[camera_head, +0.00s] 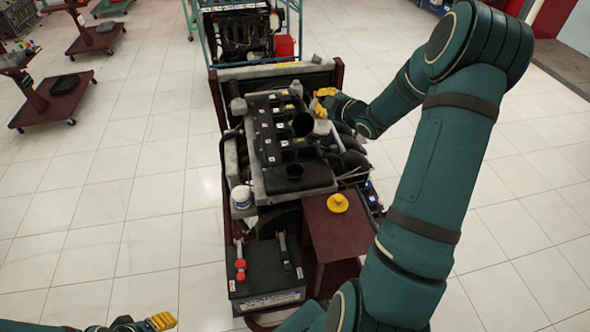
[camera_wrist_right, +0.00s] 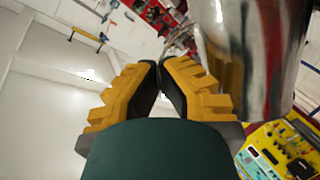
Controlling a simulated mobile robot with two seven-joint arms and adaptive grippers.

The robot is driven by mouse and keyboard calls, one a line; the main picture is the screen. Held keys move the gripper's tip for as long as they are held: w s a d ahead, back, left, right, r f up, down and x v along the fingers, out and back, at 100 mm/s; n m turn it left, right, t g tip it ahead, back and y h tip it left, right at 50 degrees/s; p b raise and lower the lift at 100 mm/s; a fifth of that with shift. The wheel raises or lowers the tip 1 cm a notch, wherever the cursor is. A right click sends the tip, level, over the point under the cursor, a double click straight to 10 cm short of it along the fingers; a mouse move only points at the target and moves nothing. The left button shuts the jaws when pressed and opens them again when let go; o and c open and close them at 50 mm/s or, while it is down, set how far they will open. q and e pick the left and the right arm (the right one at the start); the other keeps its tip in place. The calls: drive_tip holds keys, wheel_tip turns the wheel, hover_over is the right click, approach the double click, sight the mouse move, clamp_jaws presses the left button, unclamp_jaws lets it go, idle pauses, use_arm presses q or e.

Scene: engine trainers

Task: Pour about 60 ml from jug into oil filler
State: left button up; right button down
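My right gripper (camera_head: 325,100) is over the far right side of the engine. In the right wrist view its yellow fingers (camera_wrist_right: 160,80) are drawn close together beside the shiny grey jug (camera_wrist_right: 250,50). They appear shut on its handle, which is mostly hidden. In the head view the jug (camera_head: 320,113) is a small pale shape below the fingers, close to a dark round opening (camera_head: 303,124); I cannot tell whether they touch. Another black round opening (camera_head: 294,170), perhaps the oil filler, is on the near engine cover. My left gripper (camera_head: 160,321) is low at left, partly cut off.
A yellow cap (camera_head: 338,203) lies on the dark red side shelf (camera_head: 340,235). A black battery (camera_head: 268,275) with red and black clamps is in front of the engine. A white container (camera_head: 241,197) stands at the engine's left.

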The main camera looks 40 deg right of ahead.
idle(0.3)
drive_tip(key=p, duration=0.2)
drive_tip(key=shift+w+d+r+m+y+p, duration=0.1)
drive_tip(key=shift+d+r+m+y+p, duration=0.1)
drive_tip(key=shift+d+m+y+p, duration=0.15)
drive_tip(key=shift+w+d+f+m+g+y, duration=0.1)
drive_tip(key=shift+f+m+g+y, duration=0.1)
drive_tip(key=shift+f, duration=0.15)
drive_tip(key=shift+d+f+m+g+y, duration=0.1)
drive_tip(key=shift+f+m, duration=0.05)
drive_tip(key=shift+f, duration=0.15)
drive_tip(key=shift+f, duration=0.1)
drive_tip(key=shift+d+f+m, duration=0.25)
drive_tip(key=shift+f+m, duration=0.05)
drive_tip(key=w+d+f+m+g+y, duration=0.1)
drive_tip(key=d+f+m+y, duration=0.3)
drive_tip(key=d, duration=0.2)
drive_tip(key=shift+w+f+m+g, duration=0.25)
drive_tip(key=shift+w+m+g, duration=0.05)
drive_tip(key=shift+m, duration=0.1)
